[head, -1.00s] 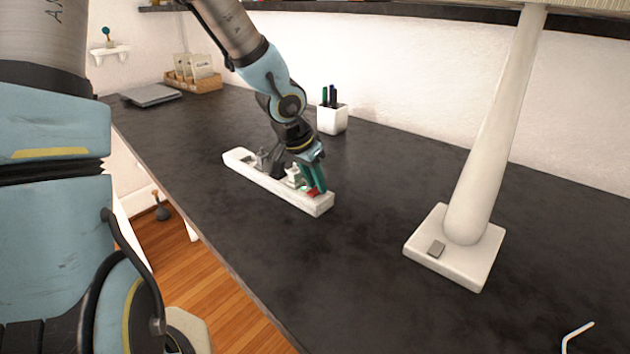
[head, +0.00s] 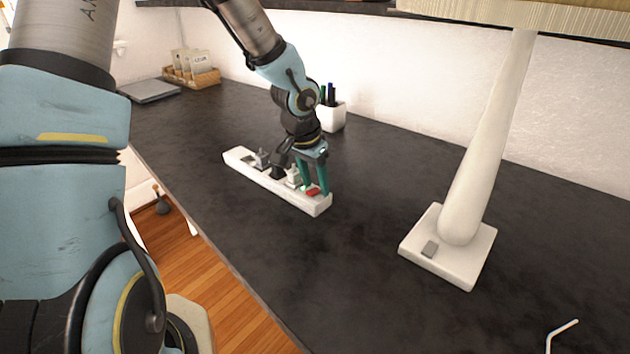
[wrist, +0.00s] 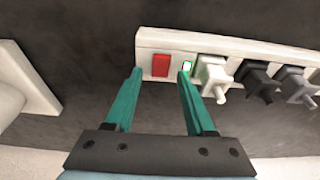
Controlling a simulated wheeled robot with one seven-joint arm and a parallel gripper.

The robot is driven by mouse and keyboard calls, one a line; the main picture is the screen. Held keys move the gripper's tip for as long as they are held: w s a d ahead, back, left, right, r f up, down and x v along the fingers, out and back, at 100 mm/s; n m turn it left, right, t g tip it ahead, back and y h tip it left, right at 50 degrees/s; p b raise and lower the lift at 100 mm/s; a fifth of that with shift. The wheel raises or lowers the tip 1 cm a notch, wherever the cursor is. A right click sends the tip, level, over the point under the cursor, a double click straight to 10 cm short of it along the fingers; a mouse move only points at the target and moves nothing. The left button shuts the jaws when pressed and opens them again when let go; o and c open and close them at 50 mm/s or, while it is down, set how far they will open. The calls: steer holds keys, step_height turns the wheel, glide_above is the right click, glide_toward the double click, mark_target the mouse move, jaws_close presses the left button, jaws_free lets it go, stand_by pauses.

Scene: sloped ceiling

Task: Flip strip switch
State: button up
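The white power strip (head: 252,174) lies on the dark counter in the head view, with several plugs in it. The switch also shows in the head view (head: 312,191). My gripper (wrist: 160,73) is open, its two teal fingers apart and empty. The fingertips are at the switch end of the strip, one on each side of the red switch in the wrist view. I cannot tell whether they touch the strip.
A white lamp (head: 446,262) stands to the right on the counter (head: 370,200). A white pen cup (head: 333,117) is behind my gripper. A wooden box of packets (head: 192,78) and a grey laptop-like slab (head: 150,91) are at the back left.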

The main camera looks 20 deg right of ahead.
steer(key=p+v, duration=0.1)
steer(key=v, duration=0.9)
steer(key=shift+r+p, duration=0.3)
steer(key=shift+r, duration=0.1)
steer(key=shift+a, duration=0.1)
steer(key=s+a+n+y, duration=0.2)
steer(key=a+n, duration=0.9)
steer(key=a, duration=1.7)
steer(key=shift+s+f+n, duration=0.3)
steer(key=shift+s, duration=0.25)
